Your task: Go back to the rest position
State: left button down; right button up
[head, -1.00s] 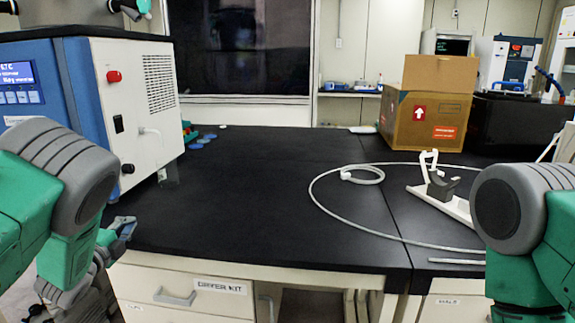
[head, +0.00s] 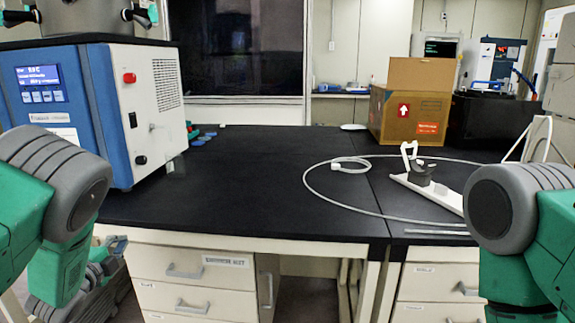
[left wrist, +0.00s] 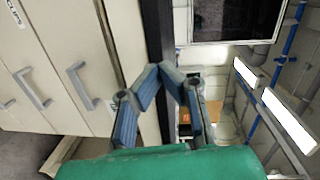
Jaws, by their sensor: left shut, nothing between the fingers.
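My left gripper (head: 119,243) shows at the lower left of the head view, beside the front of the black bench, partly hidden by my own arm. In the left wrist view its two blue-padded fingers (left wrist: 168,68) come together at the tips with nothing between them. Drawer fronts and the dark bench edge lie beyond them. My right arm's grey and green link (head: 510,210) shows at the right of the head view; its gripper is out of the picture.
The black bench top (head: 240,190) is mostly clear. A blue and white freeze dryer (head: 150,115) stands at left. A cardboard box (head: 400,118), a white tube loop (head: 310,195) and a white stand (head: 425,185) are at right. Drawers (head: 190,268) front the bench.

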pick_arm(q)
jog(key=s+d+f+n+g+y, duration=0.2)
jog(key=s+f+n+g, duration=0.6)
jog(key=s+f, duration=0.9)
jog(key=s+d+f+n+g, duration=0.1)
jog(key=s+d+n+g, duration=0.1)
jog(key=s, duration=0.7)
jog(key=s+d+f+n+g+h, duration=0.1)
jog(key=s+d, duration=0.4)
jog(key=s, duration=0.5)
jog(key=s+d+f+n+g+p, duration=0.1)
jog(key=s+d+n+g, duration=0.3)
jog(key=s, duration=0.5)
jog(key=shift+s+d+f+n+g+h, duration=0.2)
jog(key=shift+s+f+n+g+h, duration=0.2)
jog(key=shift+f+n+g, duration=0.4)
jog(key=shift+w+f, duration=0.1)
